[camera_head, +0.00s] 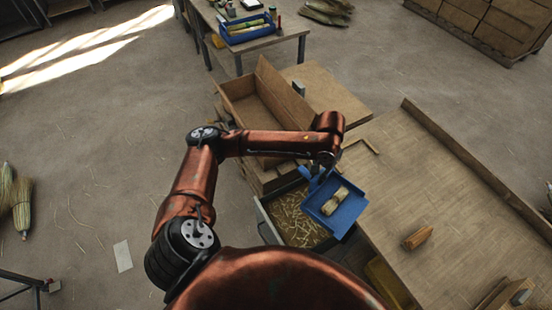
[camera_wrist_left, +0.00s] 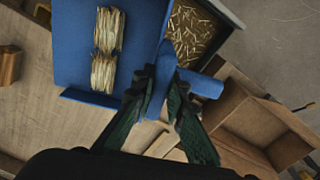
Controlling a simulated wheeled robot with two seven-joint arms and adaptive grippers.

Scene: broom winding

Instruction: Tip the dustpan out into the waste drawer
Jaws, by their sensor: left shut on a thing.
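The blue dustpan (camera_head: 346,216) is held in the air at the right side of the waste drawer, partly over it in the head view. Pale straw bundles (camera_head: 335,201) lie on its pan; two show in the wrist view (camera_wrist_left: 104,72). My left gripper (camera_head: 322,168) is shut on the dustpan's blue handle, and its green fingers (camera_wrist_left: 164,88) sit on both sides of it in the wrist view. The waste drawer (camera_head: 266,224) is pulled open and holds loose straw clippings (camera_head: 295,217). The dustpan hides part of it. My right gripper is not in view.
A wooden workbench (camera_head: 400,170) with a raised back board (camera_head: 470,155) lies to the right. A small wooden block (camera_head: 417,237) sits on it. An open wooden box (camera_head: 250,100) is beyond the drawer. A yellow bin (camera_head: 388,282) is below the bench edge.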

